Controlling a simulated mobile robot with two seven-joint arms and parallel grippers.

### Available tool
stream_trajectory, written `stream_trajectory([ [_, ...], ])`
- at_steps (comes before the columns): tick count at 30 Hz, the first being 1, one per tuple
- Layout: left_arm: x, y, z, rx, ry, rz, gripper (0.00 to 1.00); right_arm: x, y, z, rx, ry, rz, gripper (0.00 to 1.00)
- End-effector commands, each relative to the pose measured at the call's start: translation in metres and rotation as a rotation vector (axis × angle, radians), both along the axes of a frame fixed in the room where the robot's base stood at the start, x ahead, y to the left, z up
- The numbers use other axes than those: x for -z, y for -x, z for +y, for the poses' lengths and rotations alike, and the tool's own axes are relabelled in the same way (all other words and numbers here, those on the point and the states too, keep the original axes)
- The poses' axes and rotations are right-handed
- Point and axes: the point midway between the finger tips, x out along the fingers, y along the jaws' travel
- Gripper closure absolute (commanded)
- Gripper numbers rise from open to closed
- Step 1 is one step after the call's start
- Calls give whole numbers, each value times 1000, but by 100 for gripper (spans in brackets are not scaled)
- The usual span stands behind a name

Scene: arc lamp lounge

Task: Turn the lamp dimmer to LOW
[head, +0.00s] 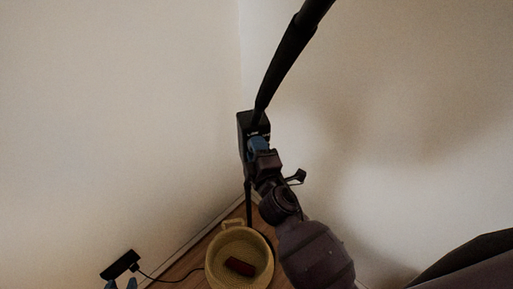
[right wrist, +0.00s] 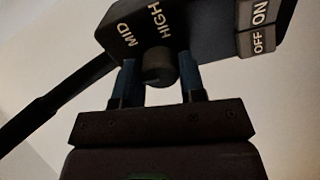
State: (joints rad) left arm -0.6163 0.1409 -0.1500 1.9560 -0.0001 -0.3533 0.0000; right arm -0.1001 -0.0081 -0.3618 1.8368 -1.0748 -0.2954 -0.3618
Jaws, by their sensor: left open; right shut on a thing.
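The lamp dimmer is a black box (head: 247,122) on the dark lamp pole in the corner. In the right wrist view the box (right wrist: 200,22) carries white MID and HIGH labels; no LOW label can be read. Its round dark knob (right wrist: 158,66) sits below the labels, and I cannot tell which setting it points to. My right gripper (head: 258,146) is at the box, its blue fingers (right wrist: 160,84) on either side of the knob, shut on it.
An ON/OFF rocker switch (right wrist: 260,25) is beside the labels. A yellow basket (head: 219,262) holding a dark red item (head: 240,266) stands on the wood floor below. A black block (head: 121,264) with a cable is at lower left. Pale walls close in the corner.

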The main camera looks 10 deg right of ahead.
Motion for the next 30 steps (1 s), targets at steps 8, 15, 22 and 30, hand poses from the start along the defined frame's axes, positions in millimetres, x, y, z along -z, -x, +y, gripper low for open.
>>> stream_trajectory([
  [8,0,1,0,0,0,3,57,1,0,0,0,54,-2,86],
  [15,0,1,0,0,0,3,57,1,0,0,0,61,-3,86],
  [22,0,1,0,0,0,3,57,1,0,0,0,60,-2,53],
  [30,0,1,0,-1,1,3,57,0,0,0,0,58,-3,37],
])
